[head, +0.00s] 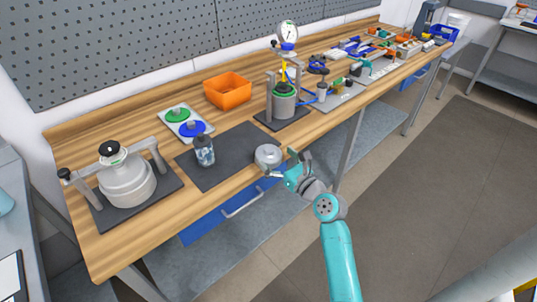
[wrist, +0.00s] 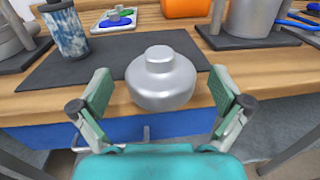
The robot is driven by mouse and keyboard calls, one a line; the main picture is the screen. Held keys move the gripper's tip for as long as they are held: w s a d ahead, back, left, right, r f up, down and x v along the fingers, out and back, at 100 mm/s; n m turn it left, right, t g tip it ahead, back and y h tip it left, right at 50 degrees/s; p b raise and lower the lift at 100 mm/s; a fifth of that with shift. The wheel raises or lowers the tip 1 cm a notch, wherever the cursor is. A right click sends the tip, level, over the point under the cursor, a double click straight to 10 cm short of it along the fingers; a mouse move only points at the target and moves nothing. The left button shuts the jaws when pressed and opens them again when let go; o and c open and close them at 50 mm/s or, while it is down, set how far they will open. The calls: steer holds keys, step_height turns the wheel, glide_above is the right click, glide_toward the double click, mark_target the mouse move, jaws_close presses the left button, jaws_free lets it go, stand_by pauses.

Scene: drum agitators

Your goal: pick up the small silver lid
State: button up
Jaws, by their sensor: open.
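The small silver lid (head: 268,155) is a round, domed metal piece with a raised knob on top. It stands at the front edge of the workbench, by the right front corner of a dark mat. In the wrist view the lid (wrist: 160,78) is in the middle, between and beyond the two fingers. My gripper (head: 284,162) is open and empty, level with the bench's front edge and close to the lid. In the wrist view my gripper's fingers (wrist: 160,98) stand wide apart, one on each side; whether either touches the lid cannot be told.
The dark mat (head: 225,165) lies behind the lid, with a blue-speckled jar (head: 204,150) on it. A silver pot in a clamp frame (head: 127,180) stands left. A gauge-topped vessel (head: 283,100) stands behind right. An orange bin (head: 228,91) is at the back. A blue drawer (head: 225,212) hangs below.

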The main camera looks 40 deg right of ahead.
mark_target(272, 154)
steer(key=w, duration=0.4)
steer(key=shift+d+f, duration=0.1)
steer(key=shift+c, duration=0.3)
steer(key=c, duration=1.3)
